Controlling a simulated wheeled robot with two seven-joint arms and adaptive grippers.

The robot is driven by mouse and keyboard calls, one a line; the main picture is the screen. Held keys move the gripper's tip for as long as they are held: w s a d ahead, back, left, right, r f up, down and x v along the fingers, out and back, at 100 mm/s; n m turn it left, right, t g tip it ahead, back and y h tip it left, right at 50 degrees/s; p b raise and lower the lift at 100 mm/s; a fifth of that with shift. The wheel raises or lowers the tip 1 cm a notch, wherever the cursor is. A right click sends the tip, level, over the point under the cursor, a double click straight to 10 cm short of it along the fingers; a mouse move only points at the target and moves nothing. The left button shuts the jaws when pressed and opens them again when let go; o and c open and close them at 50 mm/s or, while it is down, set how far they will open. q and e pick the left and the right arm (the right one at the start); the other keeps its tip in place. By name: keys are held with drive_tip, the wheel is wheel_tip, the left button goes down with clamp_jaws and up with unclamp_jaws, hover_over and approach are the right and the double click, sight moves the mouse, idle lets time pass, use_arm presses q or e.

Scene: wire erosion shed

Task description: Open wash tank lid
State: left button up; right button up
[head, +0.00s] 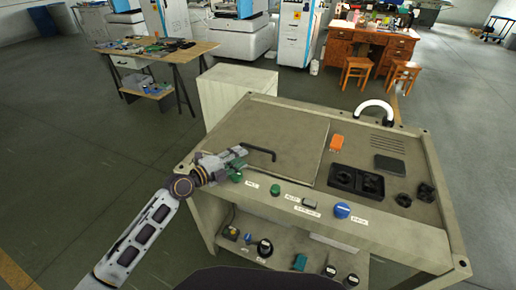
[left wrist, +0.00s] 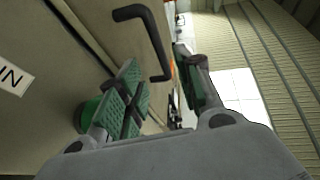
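The wash tank lid (head: 285,130) is a flat beige panel in the bench top, lying closed and level with it. Its dark bent handle (head: 262,150) stands near the lid's front left part. My left gripper (head: 243,162) is at the bench's front left, just left of the handle. In the left wrist view the green-padded fingers (left wrist: 162,92) are apart, with the black handle (left wrist: 146,28) ahead of them and its lower end showing between them. I see no contact with the handle. My right gripper is not in view.
The bench front carries a green button (head: 275,188) and a blue knob (head: 342,210). An orange item (head: 337,142), black trays (head: 356,181) and a white curved hose (head: 376,106) are right of the lid. A pale box (head: 238,95) stands behind the bench. The lid surface is clear.

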sight(256, 149)
use_arm(q)
drive_tip(key=shift+x, duration=1.35)
drive_tip(key=shift+w+d+f+p, duration=0.1)
drive_tip(key=shift+w+d+p, duration=0.3)
drive_tip(key=shift+w+d, duration=0.1)
drive_tip(key=shift+p+x, duration=0.3)
drive_tip(key=shift+x, duration=1)
drive_tip(key=shift+w+d+f, duration=0.1)
drive_tip(key=shift+w+d, duration=0.35)
drive_tip(key=shift+w, duration=0.15)
drive_tip(key=shift+x, duration=0.75)
drive_tip(key=shift+w+d, duration=0.1)
drive_tip(key=shift+f, duration=0.1)
clamp_jaws()
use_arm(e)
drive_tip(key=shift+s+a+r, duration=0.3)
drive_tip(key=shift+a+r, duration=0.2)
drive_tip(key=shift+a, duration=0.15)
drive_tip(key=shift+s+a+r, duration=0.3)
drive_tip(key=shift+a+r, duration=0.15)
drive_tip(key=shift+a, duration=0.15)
